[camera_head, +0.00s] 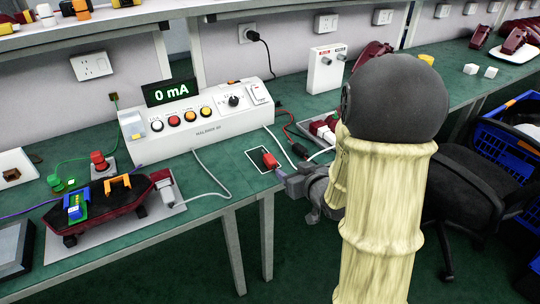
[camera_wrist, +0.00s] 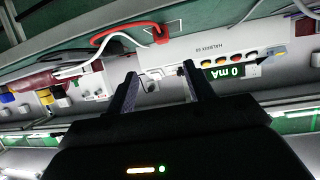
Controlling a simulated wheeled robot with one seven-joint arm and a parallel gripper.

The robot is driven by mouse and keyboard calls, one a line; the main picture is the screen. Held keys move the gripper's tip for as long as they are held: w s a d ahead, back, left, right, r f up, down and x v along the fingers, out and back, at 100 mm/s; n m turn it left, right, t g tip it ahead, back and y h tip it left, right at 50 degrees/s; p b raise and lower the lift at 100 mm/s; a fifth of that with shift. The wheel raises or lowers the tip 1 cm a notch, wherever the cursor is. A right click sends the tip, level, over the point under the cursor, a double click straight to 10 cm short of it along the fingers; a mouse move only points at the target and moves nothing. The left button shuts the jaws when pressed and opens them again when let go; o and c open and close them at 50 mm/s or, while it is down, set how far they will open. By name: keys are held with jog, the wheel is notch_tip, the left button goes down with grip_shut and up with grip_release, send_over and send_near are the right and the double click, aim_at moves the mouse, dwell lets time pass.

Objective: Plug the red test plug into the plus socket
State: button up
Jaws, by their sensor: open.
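The red test plug (camera_head: 270,160) lies on the green bench inside a white outlined square, in front of the white meter unit. It also shows at the top of the wrist view (camera_wrist: 161,30), with a red lead looping away. My gripper (camera_head: 282,173) is beside the plug, at its near right side; whether it touches cannot be told. In the wrist view my two fingers (camera_wrist: 158,76) stand apart with nothing held between them. A white box (camera_head: 326,70) with a red label and a dark label and two sockets stands at the back; which socket is plus is too small to read.
The meter unit (camera_head: 200,122) has several coloured terminals and a display (camera_head: 172,93) reading 0 mA. Leads cross the bench. My arm hides part of the bench at the right.

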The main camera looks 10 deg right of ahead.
aim_at(271, 159)
jog(key=p+x, duration=0.3)
jog(key=x, duration=0.5)
jog(key=shift+w+f, duration=0.2)
jog(key=shift+f, duration=0.05)
jog(key=shift+w+a, duration=0.1)
jog(key=shift+w, duration=0.05)
jog(key=shift+a+x, duration=0.1)
jog(key=shift+x, duration=1.2)
jog(key=shift+a+x, duration=0.15)
jog(key=shift+x, duration=1.2)
jog(key=c, duration=1.1)
